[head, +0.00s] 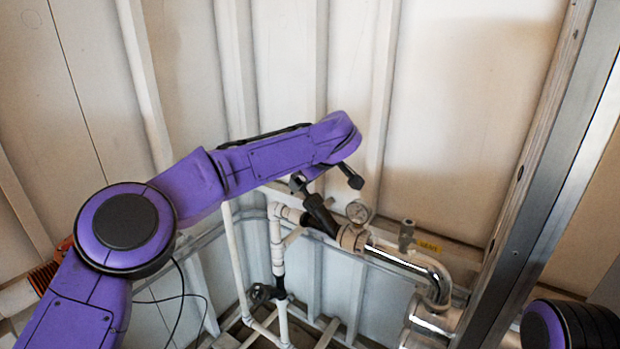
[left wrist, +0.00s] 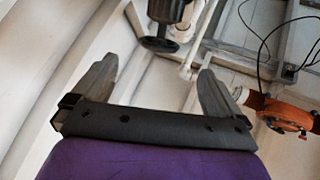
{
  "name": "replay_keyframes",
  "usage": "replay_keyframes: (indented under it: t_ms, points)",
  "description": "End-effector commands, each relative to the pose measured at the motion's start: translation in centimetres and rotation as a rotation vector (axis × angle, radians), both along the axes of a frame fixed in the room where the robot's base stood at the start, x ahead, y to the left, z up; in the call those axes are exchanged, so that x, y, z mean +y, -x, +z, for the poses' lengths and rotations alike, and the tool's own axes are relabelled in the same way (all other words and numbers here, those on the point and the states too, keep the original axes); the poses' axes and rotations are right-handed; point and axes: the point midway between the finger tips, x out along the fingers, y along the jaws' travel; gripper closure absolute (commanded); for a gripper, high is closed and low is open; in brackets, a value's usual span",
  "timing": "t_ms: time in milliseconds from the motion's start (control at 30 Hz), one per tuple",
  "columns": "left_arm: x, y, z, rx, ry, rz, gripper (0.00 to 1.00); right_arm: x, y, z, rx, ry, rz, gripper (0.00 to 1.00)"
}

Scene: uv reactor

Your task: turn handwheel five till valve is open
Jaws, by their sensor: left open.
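A small black handwheel (head: 260,293) sits low on the white pipework in the head view. A black angled valve body (head: 320,215) joins the pipe higher up, just below my left gripper (head: 328,183). In the left wrist view a dark handwheel (left wrist: 159,45) under a grey cylindrical body shows beyond the fingertips, in line with the gap between them. My left gripper (left wrist: 158,70) is open and empty, its fingers apart from that wheel. I cannot tell which wheel is number five; no number is readable. My right gripper is out of view.
A metal post (head: 545,170) rises at the right. An orange fitting (left wrist: 288,115) and thin black cables (left wrist: 262,40) show in the left wrist view.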

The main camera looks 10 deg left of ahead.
Motion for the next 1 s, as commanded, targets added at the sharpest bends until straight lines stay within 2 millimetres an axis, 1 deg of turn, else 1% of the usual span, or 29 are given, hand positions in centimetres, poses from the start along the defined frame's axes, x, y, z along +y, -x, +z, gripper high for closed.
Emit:
replay_keyframes:
  t_ms: [33, 67, 100, 133, 167, 200, 267, 300, 367, 400, 467, 500, 533, 600, 667, 700, 767, 800, 900, 1000]
  points:
    - [1.3, -0.2, -1.6, -0.004, -0.008, 0.021, 0.0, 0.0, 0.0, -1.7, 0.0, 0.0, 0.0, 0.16]
    - [3.0, -0.4, -2.9, -0.001, -0.036, 0.046, 0.0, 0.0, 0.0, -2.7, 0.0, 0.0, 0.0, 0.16]
    - [6.0, -1.0, -4.0, -0.021, -0.127, 0.077, 0.0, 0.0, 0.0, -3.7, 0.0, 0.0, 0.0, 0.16]
    - [8.7, -1.5, -4.3, -0.054, -0.23, 0.099, 0.0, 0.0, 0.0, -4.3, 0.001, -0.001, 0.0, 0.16]
    - [11.1, -2.0, -4.2, -0.088, -0.337, 0.112, 0.0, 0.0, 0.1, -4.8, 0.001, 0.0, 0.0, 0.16]
    - [13.9, -2.5, -3.6, -0.129, -0.484, 0.12, 0.0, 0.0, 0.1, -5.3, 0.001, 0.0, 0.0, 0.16]
    - [17.3, -3.0, -2.6, -0.181, -0.706, 0.118, 0.0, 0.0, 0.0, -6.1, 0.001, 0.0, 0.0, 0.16]
    - [19.0, -3.3, -1.8, -0.21, -0.849, 0.108, 0.0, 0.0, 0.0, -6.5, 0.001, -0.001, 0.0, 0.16]
    - [20.9, -3.5, -0.6, -0.246, -1.065, 0.084, 0.0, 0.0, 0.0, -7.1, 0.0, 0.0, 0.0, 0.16]
    - [21.8, -3.7, 0.1, -0.267, -1.207, 0.061, 0.0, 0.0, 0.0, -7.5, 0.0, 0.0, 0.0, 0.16]
    - [22.3, -3.8, 1.0, -0.293, -1.417, 0.016, 0.0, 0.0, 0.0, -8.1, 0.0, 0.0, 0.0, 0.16]
    - [22.4, -3.9, 1.3, -0.306, -1.556, -0.022, 0.0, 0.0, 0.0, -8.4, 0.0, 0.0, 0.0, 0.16]
    - [22.3, -4.0, 1.4, -0.315, -1.657, -0.053, 0.0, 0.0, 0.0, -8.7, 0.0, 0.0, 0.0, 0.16]
    - [21.5, -4.1, 1.2, -0.334, -1.893, -0.138, 0.0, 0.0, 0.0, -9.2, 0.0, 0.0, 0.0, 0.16]
    - [20.6, -4.1, 0.4, -0.35, -2.085, -0.223, 0.0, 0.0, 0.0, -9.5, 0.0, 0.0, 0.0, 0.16]
    - [19.7, -4.0, -0.5, -0.359, -2.212, -0.287, 0.0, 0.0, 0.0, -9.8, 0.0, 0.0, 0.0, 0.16]
    - [18.4, -3.8, -2.1, -0.379, -2.394, -0.393, 0.0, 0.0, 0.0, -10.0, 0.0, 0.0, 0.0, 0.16]
    - [17.4, -3.6, -3.5, -0.396, -2.509, -0.47, 0.0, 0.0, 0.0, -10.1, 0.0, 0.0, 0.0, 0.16]
    - [15.0, -2.6, -7.0, -0.455, -2.757, -0.653, 0.0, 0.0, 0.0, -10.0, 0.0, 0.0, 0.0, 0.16]
    - [12.8, -1.5, -9.9, -0.532, -2.93, -0.793, 0.0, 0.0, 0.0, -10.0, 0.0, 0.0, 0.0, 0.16]
